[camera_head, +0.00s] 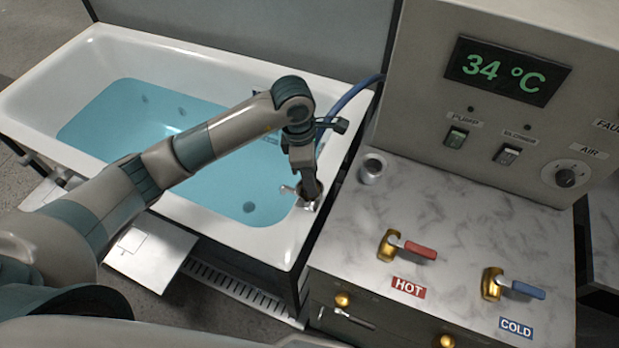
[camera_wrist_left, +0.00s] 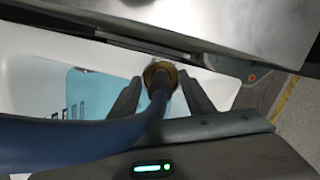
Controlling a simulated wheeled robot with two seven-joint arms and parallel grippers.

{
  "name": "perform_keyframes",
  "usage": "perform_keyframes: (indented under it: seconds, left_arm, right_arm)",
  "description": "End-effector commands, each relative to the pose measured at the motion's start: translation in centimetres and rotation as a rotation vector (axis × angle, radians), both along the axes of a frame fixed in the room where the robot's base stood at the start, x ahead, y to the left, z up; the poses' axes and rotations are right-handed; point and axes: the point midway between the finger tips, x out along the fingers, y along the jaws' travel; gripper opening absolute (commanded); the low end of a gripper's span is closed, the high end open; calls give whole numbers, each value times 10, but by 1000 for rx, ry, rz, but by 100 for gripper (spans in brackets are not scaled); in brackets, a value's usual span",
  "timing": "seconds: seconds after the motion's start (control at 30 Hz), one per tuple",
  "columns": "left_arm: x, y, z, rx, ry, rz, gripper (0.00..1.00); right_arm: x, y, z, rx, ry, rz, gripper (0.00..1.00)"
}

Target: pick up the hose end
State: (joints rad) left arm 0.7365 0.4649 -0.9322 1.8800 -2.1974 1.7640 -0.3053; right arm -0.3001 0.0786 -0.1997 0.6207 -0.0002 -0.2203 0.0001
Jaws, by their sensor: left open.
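The blue hose (camera_head: 352,94) comes over the tub's right rim beside the counter and passes behind my left wrist. It also shows in the left wrist view (camera_wrist_left: 70,145), running in from the left and bending up to the hose end, a brass collar (camera_wrist_left: 159,70). My left gripper (camera_head: 303,194) points down at the tub's near right corner. In the left wrist view its open fingers (camera_wrist_left: 161,92) stand on either side of the hose just by the collar. I cannot tell whether either finger touches it. In the head view the arm hides the hose end. My right gripper is out of view.
The white bathtub (camera_head: 60,68) holds blue water (camera_head: 130,125). A marbled counter (camera_head: 450,225) with hot (camera_head: 405,248) and cold (camera_head: 512,287) levers and a metal cup (camera_head: 371,170) stands close on the right. A control panel showing 34 °C rises behind it.

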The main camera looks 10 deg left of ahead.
Motion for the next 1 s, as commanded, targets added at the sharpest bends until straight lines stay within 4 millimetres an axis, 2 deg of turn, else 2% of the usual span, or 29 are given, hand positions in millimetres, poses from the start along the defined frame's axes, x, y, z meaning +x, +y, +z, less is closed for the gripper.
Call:
perform_keyframes:
  seconds: [0.17,0.53,0.57,0.7,0.77,1.0]
  left_arm:
    - [0,-1,-6,-1,0,-1,48]
    - [0,-1,-6,-1,-1,-1,48]
    - [0,-1,-6,-1,-1,-1,46]
    - [0,-1,-6,-1,-1,-1,12]
    - [0,-1,-6,-1,-1,-1,0]
    - [1,-1,-5,-1,-2,-1,0]
  right_arm:
    - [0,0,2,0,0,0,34]
    - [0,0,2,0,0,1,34]
    - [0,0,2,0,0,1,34]
    - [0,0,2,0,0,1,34]
    - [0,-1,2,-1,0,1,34]
    - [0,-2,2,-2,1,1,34]
